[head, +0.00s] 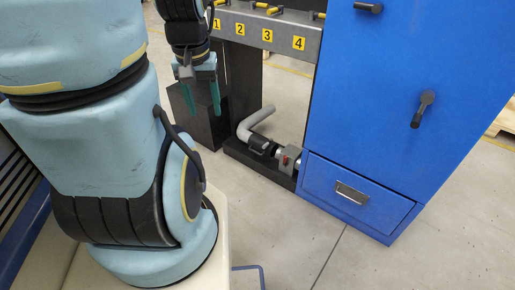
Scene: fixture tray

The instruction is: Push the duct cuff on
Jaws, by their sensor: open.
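My gripper (203,98) hangs with its teal fingers pointing down, apart and empty. A grey bent duct (247,124) lies low on a black base to the right of and below the gripper. A black cuff (260,146) is at the duct's lower end. A grey block with a red part (288,158) stands to its right, by the blue cabinet. A light-coloured piece shows between cuff and block; I cannot tell whether the cuff touches it. The gripper is apart from the cuff.
A blue cabinet (400,90) with black handles and a drawer (352,192) stands at right. A grey rail (275,35) with labels 1 to 4 and yellow-handled items crosses above the duct. A dark box (198,122) is behind the gripper. The floor in front is clear.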

